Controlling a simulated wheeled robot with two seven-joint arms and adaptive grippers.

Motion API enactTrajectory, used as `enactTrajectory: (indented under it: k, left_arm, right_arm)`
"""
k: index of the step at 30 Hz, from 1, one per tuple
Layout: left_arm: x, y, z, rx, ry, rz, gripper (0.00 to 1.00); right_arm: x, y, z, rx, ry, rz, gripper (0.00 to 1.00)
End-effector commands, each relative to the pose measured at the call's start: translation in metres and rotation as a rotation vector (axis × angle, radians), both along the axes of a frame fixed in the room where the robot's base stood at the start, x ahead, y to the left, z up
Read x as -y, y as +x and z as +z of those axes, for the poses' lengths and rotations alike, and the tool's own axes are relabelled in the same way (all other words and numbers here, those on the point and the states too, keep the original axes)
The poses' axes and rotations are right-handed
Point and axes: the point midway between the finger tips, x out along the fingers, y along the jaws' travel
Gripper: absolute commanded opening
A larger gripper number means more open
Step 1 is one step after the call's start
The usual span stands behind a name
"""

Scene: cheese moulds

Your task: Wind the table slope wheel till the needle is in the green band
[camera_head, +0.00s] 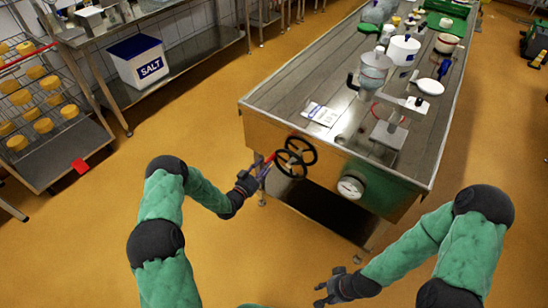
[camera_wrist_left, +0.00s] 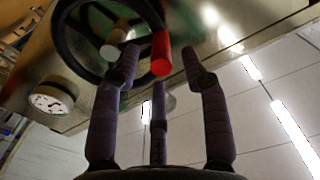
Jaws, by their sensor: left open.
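The dark slope wheel (camera_head: 296,157) is on the near end of the steel table (camera_head: 262,128). In the left wrist view the wheel (camera_wrist_left: 62,28) is at the upper left, with a red handle (camera_wrist_left: 161,52) on its rim. My left gripper (camera_head: 259,177) is open at the wheel's left side. Its fingers (camera_wrist_left: 160,62) are spread around the red handle's end; I cannot tell whether they touch it. The round white gauge (camera_head: 351,187) is right of the wheel; its needle and green band are too small to read. My right gripper (camera_head: 328,288) is open and empty, low over the floor.
On the table are a clear bucket (camera_head: 373,70), a white tub (camera_head: 403,49), a paper card (camera_head: 320,114) and a small press stand (camera_head: 389,134). A salt bin (camera_head: 138,62) and a cheese rack (camera_head: 50,155) stand at left. The floor between is clear.

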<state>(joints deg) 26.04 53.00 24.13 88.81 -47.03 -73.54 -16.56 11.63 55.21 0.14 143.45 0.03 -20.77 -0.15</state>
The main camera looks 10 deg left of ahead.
Motion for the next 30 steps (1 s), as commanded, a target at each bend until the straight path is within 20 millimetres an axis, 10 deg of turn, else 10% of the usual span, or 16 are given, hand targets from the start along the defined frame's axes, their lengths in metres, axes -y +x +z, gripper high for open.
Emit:
enactTrajectory:
  k: [12,24,30]
  left_arm:
    - [0.021,0.057,-0.001,0.0,0.0,0.0,0.45]
    - [0.023,0.064,0.0,-0.002,-0.001,0.001,0.45]
    - [0.023,0.064,0.0,-0.002,-0.001,0.001,0.0]
  right_arm:
    - [0.0,0.0,-0.019,0.0,0.0,0.0,0.4]
    - [0.0,0.0,-0.02,0.0,0.0,0.0,0.4]
    - [0.0,0.0,-0.02,0.0,0.0,0.0,0.4]
